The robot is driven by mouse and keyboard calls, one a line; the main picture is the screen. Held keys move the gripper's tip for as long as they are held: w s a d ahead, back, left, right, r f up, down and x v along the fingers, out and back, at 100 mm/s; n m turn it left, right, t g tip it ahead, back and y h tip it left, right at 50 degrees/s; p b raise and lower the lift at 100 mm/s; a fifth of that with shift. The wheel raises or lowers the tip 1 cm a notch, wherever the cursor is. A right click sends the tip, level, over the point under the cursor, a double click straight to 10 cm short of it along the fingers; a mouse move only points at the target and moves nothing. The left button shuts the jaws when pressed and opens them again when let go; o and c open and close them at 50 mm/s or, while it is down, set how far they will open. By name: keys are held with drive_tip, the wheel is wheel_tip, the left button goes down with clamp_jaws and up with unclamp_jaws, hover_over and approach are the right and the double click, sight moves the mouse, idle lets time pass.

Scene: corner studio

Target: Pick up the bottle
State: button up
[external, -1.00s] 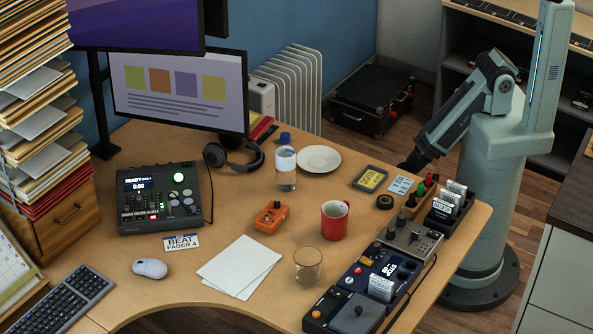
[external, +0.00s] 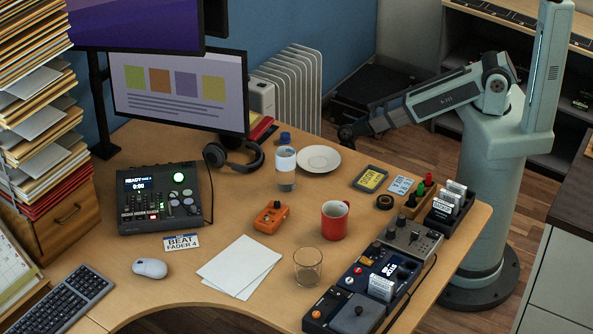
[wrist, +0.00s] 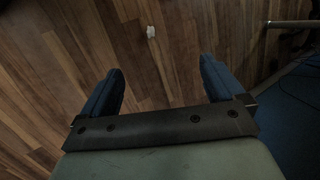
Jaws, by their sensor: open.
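The bottle (external: 285,170) is clear with a white label and a blue cap. It stands upright on the wooden desk, left of the white plate, in the external view. My gripper (external: 347,133) is up and to the right of the bottle, past the desk's back edge, with a clear gap between them. In the wrist view my gripper (wrist: 160,88) has its two blue fingers spread wide with nothing between them. The bottle does not show in the wrist view.
The white plate (external: 318,159) lies right beside the bottle. Headphones (external: 236,158) lie to its left, an orange pedal (external: 271,217) and a red mug (external: 335,220) in front. A white radiator (external: 291,90) stands behind the desk. Wooden floor (wrist: 170,45) fills much of the wrist view.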

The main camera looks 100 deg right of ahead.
drive_tip(key=w+d+r+m+t, duration=0.65)
drive_tip(key=w+d+r, duration=0.85)
drive_tip(key=d, duration=0.3)
drive_tip(key=w+d+r+m+t+h, duration=0.1)
drive_tip(key=w+d+r+m+t, duration=0.15)
drive_tip(key=r, duration=0.45)
drive_tip(key=w+d+r+m+t, duration=0.2)
drive_tip(key=w+d+r, duration=0.15)
drive_tip(key=r, duration=0.45)
drive_tip(key=w+a+r+m+y, duration=0.1)
drive_tip(key=w+a+r, duration=0.1)
drive_tip(key=a+r, duration=0.3)
drive_tip(key=m+y, duration=0.5)
drive_tip(key=y, duration=0.2)
approach(280, 162)
drive_tip(key=w, duration=0.1)
drive_tip(key=w+a, duration=0.1)
drive_tip(key=shift+w+a+r+g, duration=0.1)
drive_tip(key=shift+w+a+g, duration=0.1)
drive_tip(key=shift+w+g, duration=0.15)
drive_tip(key=shift+x, duration=2.9)
drive_tip(key=shift+s+a, duration=0.15)
